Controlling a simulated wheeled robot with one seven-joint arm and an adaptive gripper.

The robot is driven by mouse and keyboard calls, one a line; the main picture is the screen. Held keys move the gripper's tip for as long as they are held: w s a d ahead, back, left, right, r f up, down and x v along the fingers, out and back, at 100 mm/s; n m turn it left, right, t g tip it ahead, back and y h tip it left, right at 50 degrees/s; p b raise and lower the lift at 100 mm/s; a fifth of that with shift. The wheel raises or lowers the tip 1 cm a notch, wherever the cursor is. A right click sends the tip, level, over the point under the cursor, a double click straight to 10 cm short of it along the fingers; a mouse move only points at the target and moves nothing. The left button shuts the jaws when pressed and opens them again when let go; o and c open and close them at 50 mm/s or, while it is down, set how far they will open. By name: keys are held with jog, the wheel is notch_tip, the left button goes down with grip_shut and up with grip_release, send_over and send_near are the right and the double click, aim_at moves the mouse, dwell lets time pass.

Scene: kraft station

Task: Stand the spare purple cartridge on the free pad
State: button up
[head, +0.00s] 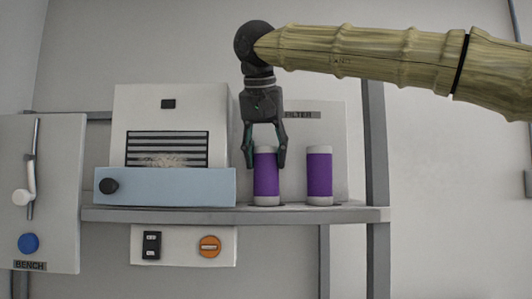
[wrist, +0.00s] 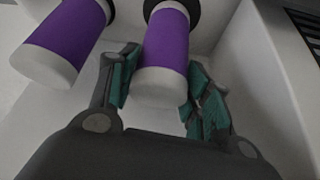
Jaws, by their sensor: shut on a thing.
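Two purple cartridges with pale grey ends stand upright side by side on the grey shelf (head: 347,214) in the head view. My gripper (head: 266,160) comes down from above and is shut on the left cartridge (head: 266,182), with a finger on each side of its upper part. This cartridge also shows between the fingers in the wrist view (wrist: 165,50), its foot at a dark round pad (wrist: 187,10). The right cartridge (head: 319,175) stands apart from my gripper; it shows at upper left in the wrist view (wrist: 66,38). Which one is the spare, I cannot tell.
A white machine with a dark grille (head: 166,149) and a light blue drawer front (head: 165,187) stands close on the left. A panel labelled FILTER (head: 302,114) is behind the cartridges. A post (head: 376,150) rises at the shelf's right end. A switch box (head: 183,245) hangs below.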

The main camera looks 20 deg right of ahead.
jog(key=shift+s, duration=0.3)
jog(key=o, duration=0.9)
jog(key=shift+c, duration=0.2)
jog(key=o, duration=0.3)
jog(key=shift+w+f, duration=0.1)
jog(key=shift+w, duration=0.1)
jog(key=shift+s, duration=0.1)
jog(key=b+v, duration=0.2)
jog(key=v, duration=1)
jog(key=shift+r+b, duration=0.25)
jog(key=shift+b, duration=0.15)
